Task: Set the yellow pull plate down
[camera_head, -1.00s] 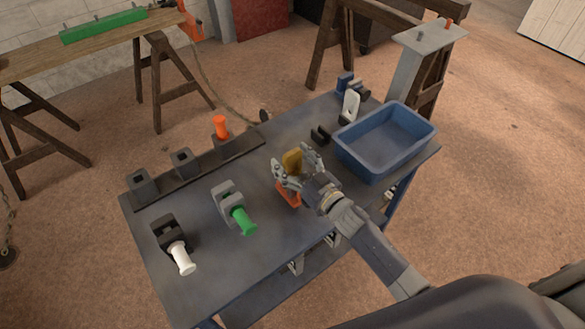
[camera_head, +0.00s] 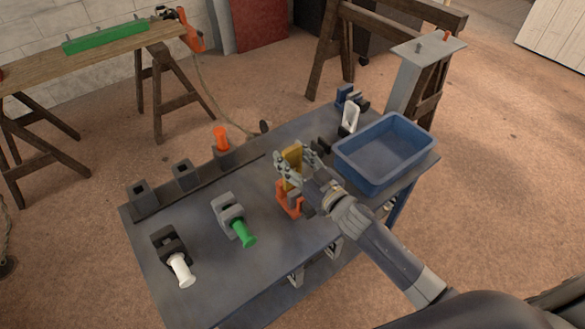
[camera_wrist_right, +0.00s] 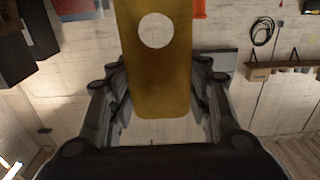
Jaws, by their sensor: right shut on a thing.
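The yellow pull plate (camera_head: 291,155) is held between the fingers of my right gripper (camera_head: 297,169), above the middle of the bench. In the right wrist view the plate (camera_wrist_right: 155,70) is a flat yellow strip with a round hole, and the fingers (camera_wrist_right: 158,95) close on both its sides. In the head view an orange bracket (camera_head: 289,201) stands on the bench just below and in front of the gripper. The fingers hide part of the plate, and I cannot tell whether it touches the bracket. My left gripper is not in view.
A blue bin (camera_head: 384,150) stands to the right on the bench (camera_head: 230,275). A green-handled grey block (camera_head: 228,212) and a white-handled black block (camera_head: 170,245) stand to the left. Dark sockets line the back, one holding an orange peg (camera_head: 221,138). The front left is clear.

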